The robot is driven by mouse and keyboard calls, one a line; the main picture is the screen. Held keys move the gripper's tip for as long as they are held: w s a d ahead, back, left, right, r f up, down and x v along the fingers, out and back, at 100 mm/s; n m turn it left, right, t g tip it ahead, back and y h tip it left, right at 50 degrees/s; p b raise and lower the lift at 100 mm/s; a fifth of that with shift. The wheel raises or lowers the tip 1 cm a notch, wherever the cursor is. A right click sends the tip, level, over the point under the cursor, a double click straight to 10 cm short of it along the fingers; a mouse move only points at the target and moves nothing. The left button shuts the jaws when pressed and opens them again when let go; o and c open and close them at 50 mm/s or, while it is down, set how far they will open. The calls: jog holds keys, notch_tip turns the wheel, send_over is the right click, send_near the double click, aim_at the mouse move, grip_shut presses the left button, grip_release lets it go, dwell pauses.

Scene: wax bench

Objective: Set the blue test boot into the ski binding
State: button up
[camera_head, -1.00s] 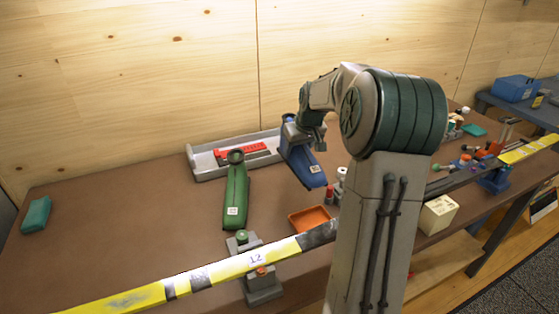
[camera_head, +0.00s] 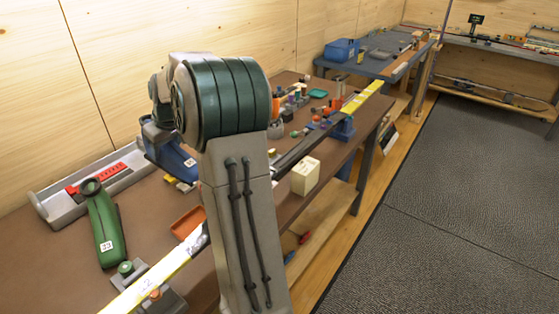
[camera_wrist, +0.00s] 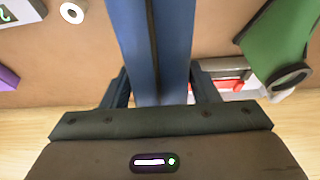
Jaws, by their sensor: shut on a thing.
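The blue test boot (camera_head: 176,158) hangs in my gripper (camera_wrist: 158,88), which is shut on it. The wrist view shows the boot's blue shaft (camera_wrist: 165,40) between the two dark fingers. In the head view my arm hides most of the grip and part of the boot. The ski (camera_head: 294,152) runs along the front of the bench, with yellow ends and a dark middle, and passes behind my arm. The boot is to the left of the ski's dark middle, apart from it. I cannot clearly make out the binding.
A green boot (camera_head: 104,228) marked 33 stands beside a grey tray (camera_head: 52,212) holding a red thing. An orange tray (camera_head: 187,222) and a cream box (camera_head: 305,176) are near the ski. Several small items and a blue vise (camera_head: 343,128) stand farther right.

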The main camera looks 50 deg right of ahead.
dwell(0.5)
jog(key=s+d+r+m+g+h+p, duration=0.1)
jog(key=s+d+m+h+p, duration=0.1)
jog(key=s+d+m, duration=0.4)
jog(key=s+d+r+m+h+p, duration=0.1)
jog(key=s+d+r+m+p, duration=0.2)
jog(key=d, duration=0.6)
notch_tip(320, 180, up, 4)
jog(key=m+g+h+p, duration=0.2)
jog(key=m+g+p, duration=0.15)
jog(key=m, duration=0.55)
send_over(294, 152)
jog(key=shift+d+f, duration=0.1)
jog(key=shift+d, duration=0.05)
jog(key=shift+f+b, duration=2.35)
jog(key=shift+f, duration=0.6)
jog(key=shift+f+b, duration=1.05)
jog(key=shift+f, duration=0.1)
jog(key=o, duration=1.2)
